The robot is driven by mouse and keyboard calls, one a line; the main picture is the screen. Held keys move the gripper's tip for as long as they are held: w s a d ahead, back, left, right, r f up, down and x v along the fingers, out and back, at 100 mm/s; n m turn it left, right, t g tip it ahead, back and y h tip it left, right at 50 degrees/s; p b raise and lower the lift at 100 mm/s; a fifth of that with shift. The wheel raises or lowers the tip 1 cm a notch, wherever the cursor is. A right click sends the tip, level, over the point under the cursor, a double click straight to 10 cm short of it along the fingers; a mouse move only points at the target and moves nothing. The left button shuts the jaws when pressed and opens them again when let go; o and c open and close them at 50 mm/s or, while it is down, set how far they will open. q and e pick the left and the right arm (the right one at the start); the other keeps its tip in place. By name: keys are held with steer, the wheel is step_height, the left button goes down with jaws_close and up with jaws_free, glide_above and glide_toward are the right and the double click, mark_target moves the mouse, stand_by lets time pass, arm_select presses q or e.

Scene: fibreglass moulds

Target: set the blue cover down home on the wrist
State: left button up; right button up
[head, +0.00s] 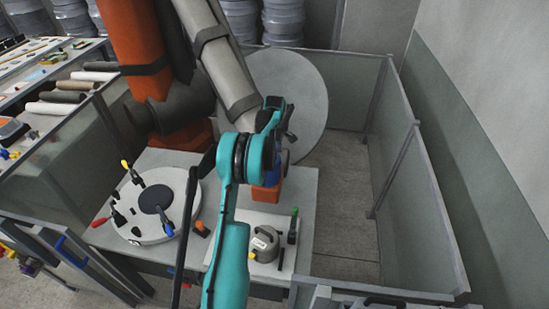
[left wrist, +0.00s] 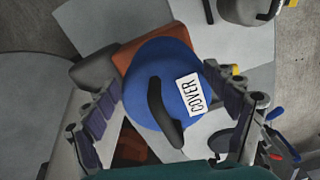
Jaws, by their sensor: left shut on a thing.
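The blue cover (left wrist: 150,62), a round cap with a black handle and a white label reading COVER, sits between the fingers of my left gripper (left wrist: 165,85) in the left wrist view. The gripper is shut on it. In the head view a sliver of the blue cover (head: 276,177) shows beside my teal arm, at an orange block that appears to be the wrist (head: 266,193). The orange wrist (left wrist: 138,46) also shows behind the cover in the left wrist view. Whether the cover touches it is hidden. My right gripper is not in view.
A grey lidded pot (head: 265,243) stands on a pale board near the table front, beside a green-topped tool (head: 293,222). A round disc with clamps (head: 152,222) lies to the left. A large orange arm (head: 140,50) stands behind. Panels (head: 437,215) fence the right.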

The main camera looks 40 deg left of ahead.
arm_select(q)
steer(key=shift+f+b, duration=0.45)
steer(key=shift+f, duration=0.2)
steer(key=shift+s+d, duration=0.1)
steer(key=c, duration=0.3)
steer(key=o, duration=1.2)
steer(key=shift+o, duration=1.4)
steer(key=shift+f, duration=0.1)
steer(key=shift+a, duration=0.2)
steer(key=shift+d+r, duration=0.1)
steer(key=shift+r, duration=0.25)
step_height(320, 180, up, 11)
steer(key=shift+r, duration=0.15)
